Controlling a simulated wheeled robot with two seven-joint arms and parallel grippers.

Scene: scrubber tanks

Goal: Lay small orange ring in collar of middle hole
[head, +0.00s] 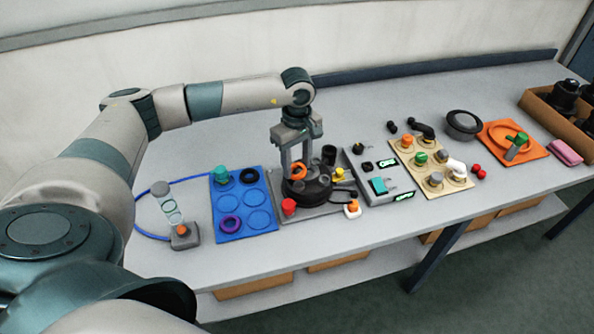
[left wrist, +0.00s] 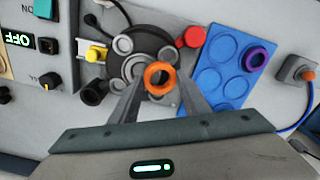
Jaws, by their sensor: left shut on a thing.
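My left gripper (head: 298,170) points down over the dark round tank lid (head: 318,192) and is shut on the small orange ring (head: 299,172). In the left wrist view the orange ring (left wrist: 159,78) sits between the fingertips, its hole facing the camera. The dark lid (left wrist: 152,45) lies below it, with several round grey collars. One collar (left wrist: 133,68) shows to the left of the ring; another (left wrist: 122,44) is farther up. The ring and fingers hide part of the lid. The ring appears above the lid; the exact gap cannot be told. My right gripper is not in view.
A blue tray (head: 229,238) with round recesses holds a purple ring (head: 230,223), a black ring (head: 249,176) and a teal knob. A red knob (head: 289,206) and a yellow knob (head: 339,173) flank the lid. A switch panel (head: 372,165) stands to its right.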

